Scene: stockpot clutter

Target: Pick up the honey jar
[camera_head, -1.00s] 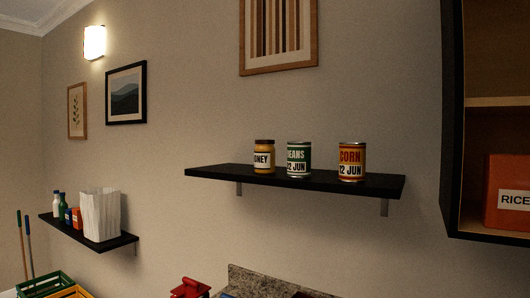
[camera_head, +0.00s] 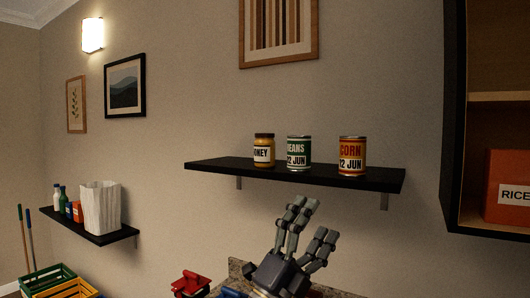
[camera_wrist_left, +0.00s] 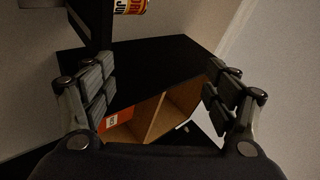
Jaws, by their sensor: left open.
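The honey jar (camera_head: 264,150) is yellow with a dark lid and a white label. It stands upright on the dark wall shelf (camera_head: 215,166), left of the beans can (camera_head: 298,152) and the corn can (camera_head: 352,156). My left gripper (camera_head: 311,222) is open and empty, below the shelf and to the right of the jar, with its fingers pointing up. In the left wrist view the open fingers (camera_wrist_left: 160,88) frame empty space, with part of the corn can (camera_wrist_left: 130,6) at the top. The honey jar is not seen there. My right gripper is not in view.
A wall cabinet (camera_head: 452,120) with an orange rice box (camera_head: 508,188) is at the right. A lower shelf (camera_head: 118,238) at the left holds a white paper bag (camera_head: 100,207) and several small items. A granite surface (camera_head: 240,268) lies below. The space above the jar is clear.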

